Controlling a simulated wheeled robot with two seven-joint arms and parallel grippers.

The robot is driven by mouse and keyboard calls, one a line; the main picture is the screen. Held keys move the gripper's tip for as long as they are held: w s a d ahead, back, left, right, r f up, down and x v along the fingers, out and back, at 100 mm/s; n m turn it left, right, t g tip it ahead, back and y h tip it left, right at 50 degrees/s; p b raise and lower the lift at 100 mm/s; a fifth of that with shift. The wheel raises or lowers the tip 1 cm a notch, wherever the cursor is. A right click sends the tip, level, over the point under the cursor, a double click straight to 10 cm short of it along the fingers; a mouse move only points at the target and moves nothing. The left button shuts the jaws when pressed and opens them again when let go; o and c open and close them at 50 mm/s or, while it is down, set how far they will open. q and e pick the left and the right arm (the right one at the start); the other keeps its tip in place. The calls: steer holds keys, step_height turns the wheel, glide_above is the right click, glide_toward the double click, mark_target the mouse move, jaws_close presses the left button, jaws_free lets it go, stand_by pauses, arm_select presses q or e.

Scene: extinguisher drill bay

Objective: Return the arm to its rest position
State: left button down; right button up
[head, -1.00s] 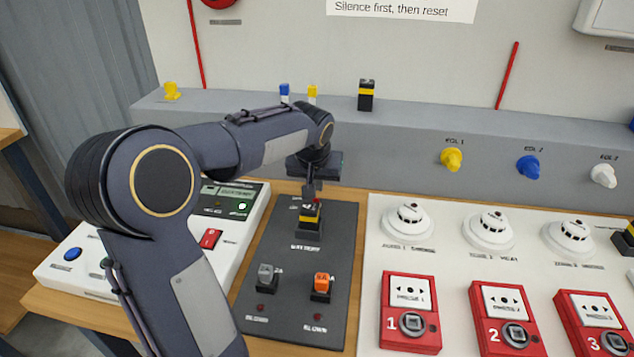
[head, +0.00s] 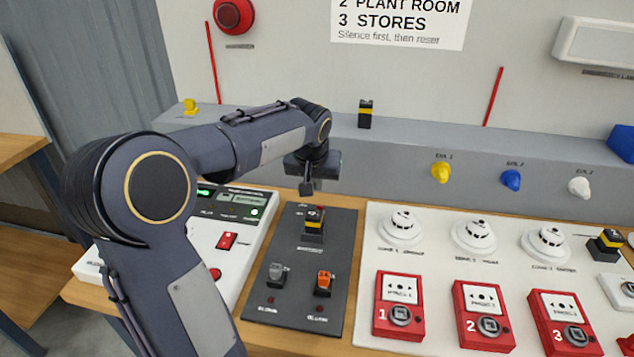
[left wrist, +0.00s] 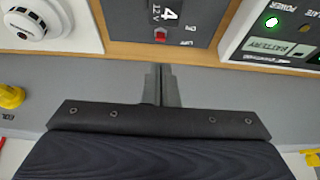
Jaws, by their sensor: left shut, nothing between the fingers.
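My left arm comes in from the left of the head view and bends over the dark grey panel (head: 340,265). My left gripper (head: 306,188) points down, shut and empty, just above and behind the black and yellow battery block (head: 314,224) on that panel. A gap shows between the fingertips and the block. In the left wrist view the closed fingers (left wrist: 164,86) sit side by side with nothing between them. The block's top with a "4" and a red switch (left wrist: 160,35) shows beyond them. My right gripper is in neither view.
A white control panel (head: 258,225) with green lights is left of the dark panel. White detectors (head: 401,228) and red call points (head: 399,305) are to the right. A grey ledge (head: 400,150) with coloured knobs runs behind. Free space is above the panels.

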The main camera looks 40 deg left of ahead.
arm_select(q)
steer(key=shift+w+f, duration=0.1)
stand_by(0.3)
steer(key=s+d+f+m+h, duration=0.2)
steer(key=s+d+h, duration=0.1)
steer(key=s+d, duration=0.7)
steer(key=s+d+f+m+t+h, duration=0.1)
steer(key=s+d+f+m+h, duration=0.1)
steer(key=s+d, duration=0.8)
steer(key=s+h, duration=0.1)
steer(key=s, duration=0.3)
steer(key=shift+d+f+p, duration=0.25)
steer(key=shift+d+p, duration=0.05)
steer(key=shift+p, duration=0.05)
